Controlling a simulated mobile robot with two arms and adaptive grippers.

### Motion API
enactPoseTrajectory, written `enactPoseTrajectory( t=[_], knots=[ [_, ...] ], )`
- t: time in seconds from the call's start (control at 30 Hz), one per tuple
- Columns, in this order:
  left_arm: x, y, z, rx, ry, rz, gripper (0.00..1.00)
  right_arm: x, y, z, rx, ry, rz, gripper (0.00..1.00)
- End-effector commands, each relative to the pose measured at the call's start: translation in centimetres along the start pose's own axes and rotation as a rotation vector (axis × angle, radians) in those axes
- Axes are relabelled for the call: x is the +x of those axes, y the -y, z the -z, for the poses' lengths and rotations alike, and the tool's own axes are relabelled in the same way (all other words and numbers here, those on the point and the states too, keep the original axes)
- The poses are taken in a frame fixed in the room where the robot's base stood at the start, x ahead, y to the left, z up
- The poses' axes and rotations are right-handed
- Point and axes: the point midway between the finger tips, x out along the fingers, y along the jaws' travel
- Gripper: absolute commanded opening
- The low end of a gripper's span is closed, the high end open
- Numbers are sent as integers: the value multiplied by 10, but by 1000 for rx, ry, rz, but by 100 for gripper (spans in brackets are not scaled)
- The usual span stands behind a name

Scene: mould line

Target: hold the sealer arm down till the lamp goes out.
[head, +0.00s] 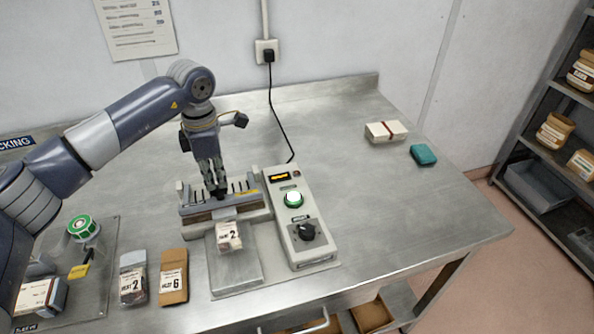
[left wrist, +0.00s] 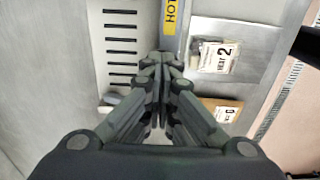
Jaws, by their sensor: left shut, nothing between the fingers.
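The sealer arm (head: 243,197) is a grey-blue bar across the sealer at the middle of the bench. It also shows in the left wrist view as a bar with a yellow HOT label (left wrist: 171,16). My left gripper (head: 219,191) is shut and empty, pointing down with its fingertips at the arm. I cannot tell whether they press on it. In the left wrist view the fingertips (left wrist: 163,58) overlap the bar. The lamp (head: 293,199) on the control box glows white-green. A pouch marked 2 (head: 229,237) lies in front of the arm. My right gripper is out of view.
The control box (head: 308,263) has an orange display and a black knob, right of the sealer. Two packets (head: 133,279) (head: 173,277) lie front left, near a green reel (head: 82,228). A white bundle (head: 386,131) and teal block (head: 423,155) lie back right. The right bench is clear.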

Motion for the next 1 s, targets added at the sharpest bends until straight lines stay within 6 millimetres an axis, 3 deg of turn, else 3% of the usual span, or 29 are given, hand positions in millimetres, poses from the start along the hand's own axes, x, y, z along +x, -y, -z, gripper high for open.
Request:
enactPoseTrajectory(
  t=[1.0],
  knots=[
    [-65, 0, 0, 0, 1, -2, 0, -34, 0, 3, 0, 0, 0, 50]
  ],
)
